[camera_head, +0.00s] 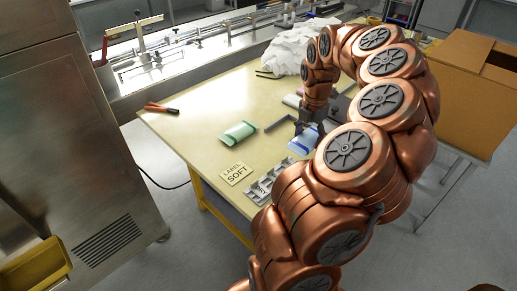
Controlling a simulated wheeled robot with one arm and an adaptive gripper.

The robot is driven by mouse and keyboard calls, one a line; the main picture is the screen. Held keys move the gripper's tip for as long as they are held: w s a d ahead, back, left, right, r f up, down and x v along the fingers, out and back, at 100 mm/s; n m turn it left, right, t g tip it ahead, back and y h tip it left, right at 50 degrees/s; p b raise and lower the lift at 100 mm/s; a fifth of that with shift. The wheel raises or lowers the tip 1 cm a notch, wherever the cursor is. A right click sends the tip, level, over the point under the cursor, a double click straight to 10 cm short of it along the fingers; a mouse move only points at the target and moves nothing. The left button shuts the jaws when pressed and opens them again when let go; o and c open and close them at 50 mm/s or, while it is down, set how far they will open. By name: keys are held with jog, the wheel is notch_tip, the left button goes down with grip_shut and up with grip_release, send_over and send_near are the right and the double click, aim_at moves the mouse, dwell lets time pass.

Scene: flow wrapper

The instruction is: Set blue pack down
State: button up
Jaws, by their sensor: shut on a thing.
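A blue pack (301,145) shows just below my gripper (306,127), over the right part of the yellow table (185,132). My gripper is shut on it. The gripper and my arm hide part of the pack, and I cannot tell whether its underside touches the table.
A green pack (238,133) lies on the table to the left. A "LABEL SOFT" card (236,174) and a grey metal rack (262,187) are near the front edge. Red-handled pliers (161,108) lie at the left. A crumpled white sheet (291,50) lies behind.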

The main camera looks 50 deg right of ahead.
jog(key=p, duration=0.3)
send_over(258, 148)
jog(key=shift+s+d+f, duration=0.15)
jog(key=shift+f, duration=0.55)
jog(key=shift+f+p, duration=0.3)
jog(key=shift+f, duration=1.45)
jog(key=shift+f, duration=0.2)
jog(key=o, duration=0.8)
jog(key=shift+r, duration=0.15)
jog(key=shift+r+b, duration=0.85)
jog(key=shift+r, duration=5.25)
